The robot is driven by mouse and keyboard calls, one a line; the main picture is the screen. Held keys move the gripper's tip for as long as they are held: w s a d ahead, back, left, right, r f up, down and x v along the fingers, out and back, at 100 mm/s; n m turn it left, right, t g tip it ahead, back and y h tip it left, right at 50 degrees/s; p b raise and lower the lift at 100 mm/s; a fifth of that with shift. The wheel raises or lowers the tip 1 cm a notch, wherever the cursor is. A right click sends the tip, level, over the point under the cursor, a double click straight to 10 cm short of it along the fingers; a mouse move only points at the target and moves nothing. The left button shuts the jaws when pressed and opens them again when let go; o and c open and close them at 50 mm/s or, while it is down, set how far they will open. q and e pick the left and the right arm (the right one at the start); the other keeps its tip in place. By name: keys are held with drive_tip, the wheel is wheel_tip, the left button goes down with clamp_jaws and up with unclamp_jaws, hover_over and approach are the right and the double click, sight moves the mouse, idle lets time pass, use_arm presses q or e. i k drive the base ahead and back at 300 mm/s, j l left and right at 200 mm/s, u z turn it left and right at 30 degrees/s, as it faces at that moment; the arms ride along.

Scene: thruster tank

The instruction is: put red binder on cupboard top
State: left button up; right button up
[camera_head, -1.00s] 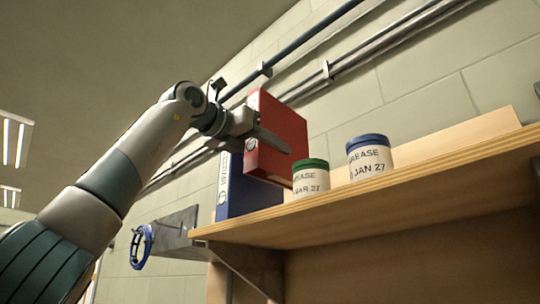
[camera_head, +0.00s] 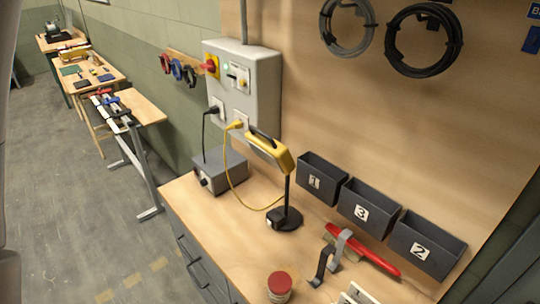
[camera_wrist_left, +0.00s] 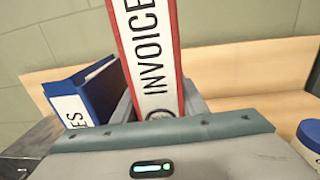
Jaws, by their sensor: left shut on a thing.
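The red binder (camera_wrist_left: 148,50), with a white spine label reading INVOICE, stands upright in the middle of the left wrist view. My left gripper (camera_wrist_left: 160,104) is shut on it; its grey fingers show on either side of the label. The binder's lower end is hidden behind the gripper body. A wooden shelf (camera_wrist_left: 265,112) with a low back board lies behind it; I cannot tell whether this is the cupboard top. The head view shows neither the binder nor that shelf. My right gripper is in neither view.
In the left wrist view a blue binder (camera_wrist_left: 85,92) is close on the left and a blue-lidded jar (camera_wrist_left: 309,138) on the right. The head view shows a workbench (camera_head: 200,215) with a yellow lamp (camera_head: 270,150), dark bins (camera_head: 368,212) and a red-lidded jar (camera_head: 279,287).

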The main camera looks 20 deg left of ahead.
sight(262, 259)
drive_tip(key=k+j, duration=1.1)
drive_tip(key=k, duration=0.2)
